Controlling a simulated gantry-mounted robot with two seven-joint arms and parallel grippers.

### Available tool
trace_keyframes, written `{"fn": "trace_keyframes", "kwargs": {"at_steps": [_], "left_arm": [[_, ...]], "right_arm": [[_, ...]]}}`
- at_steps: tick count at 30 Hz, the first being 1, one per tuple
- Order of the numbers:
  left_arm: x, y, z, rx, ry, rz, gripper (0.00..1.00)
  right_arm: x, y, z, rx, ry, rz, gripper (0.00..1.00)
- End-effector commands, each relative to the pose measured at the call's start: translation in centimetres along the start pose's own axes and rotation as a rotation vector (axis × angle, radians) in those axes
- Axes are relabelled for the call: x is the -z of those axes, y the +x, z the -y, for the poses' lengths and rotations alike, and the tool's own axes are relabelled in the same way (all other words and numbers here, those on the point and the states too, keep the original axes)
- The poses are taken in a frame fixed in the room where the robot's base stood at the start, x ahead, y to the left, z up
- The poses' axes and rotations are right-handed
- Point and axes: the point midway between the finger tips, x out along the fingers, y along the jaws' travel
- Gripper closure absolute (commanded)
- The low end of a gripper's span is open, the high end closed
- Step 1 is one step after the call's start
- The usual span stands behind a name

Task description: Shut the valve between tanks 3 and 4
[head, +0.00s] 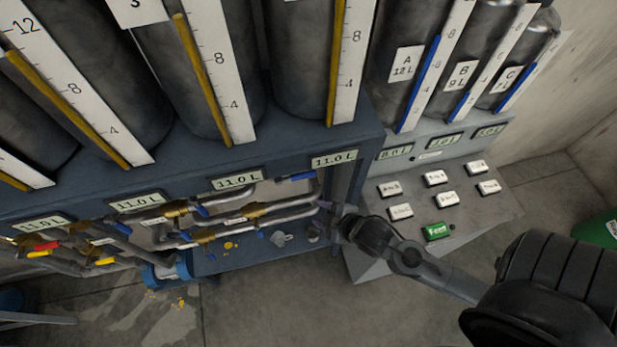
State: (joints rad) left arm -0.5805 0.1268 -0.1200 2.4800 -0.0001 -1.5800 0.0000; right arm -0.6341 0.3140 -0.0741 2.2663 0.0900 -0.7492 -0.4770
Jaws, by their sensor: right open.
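A row of dark grey tanks stands on a blue bench. The one labelled 3 (180,62) is at upper middle, and another tank (298,60), its label out of view, stands to its right. Below them run grey pipes with brass valves and blue levers. One blue lever (297,177) is at the upper right of the pipework and another (203,211) is below tank 3. I cannot tell which valve joins tanks 3 and 4. My right gripper (333,212) is open at the right end of the pipes; whether it touches them is unclear. My left gripper is out of view.
Displays along the blue bench read 11.0 L. Red and yellow levers (45,247) are at lower left. At right, a grey console (480,215) has white buttons and a green Feed button (437,231), below tanks A, B and C. Yellow spills mark the bench front and floor.

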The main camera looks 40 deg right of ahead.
Motion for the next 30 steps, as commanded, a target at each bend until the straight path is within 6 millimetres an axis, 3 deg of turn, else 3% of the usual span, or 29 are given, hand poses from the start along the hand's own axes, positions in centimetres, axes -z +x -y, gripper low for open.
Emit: {"fn": "trace_keyframes", "kwargs": {"at_steps": [1, 6, 15, 23, 30], "left_arm": [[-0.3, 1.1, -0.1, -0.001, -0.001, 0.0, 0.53], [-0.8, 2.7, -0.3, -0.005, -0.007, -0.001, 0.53], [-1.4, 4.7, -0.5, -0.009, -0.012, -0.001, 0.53], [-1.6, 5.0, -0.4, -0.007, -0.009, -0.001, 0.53], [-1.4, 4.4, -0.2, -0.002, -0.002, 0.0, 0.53]], "right_arm": [[-1.1, 1.3, -0.4, -0.051, -0.094, -0.057, 0.54], [-2.1, 2.9, -2.9, -0.258, -0.413, -0.258, 0.54], [-3.3, 1.7, -5.3, -0.585, -0.846, -0.497, 0.54], [-3.3, 0.7, -5.9, -0.704, -0.978, -0.571, 0.54], [-1.5, 2.0, -6.8, -0.716, -0.983, -0.576, 0.54]]}}
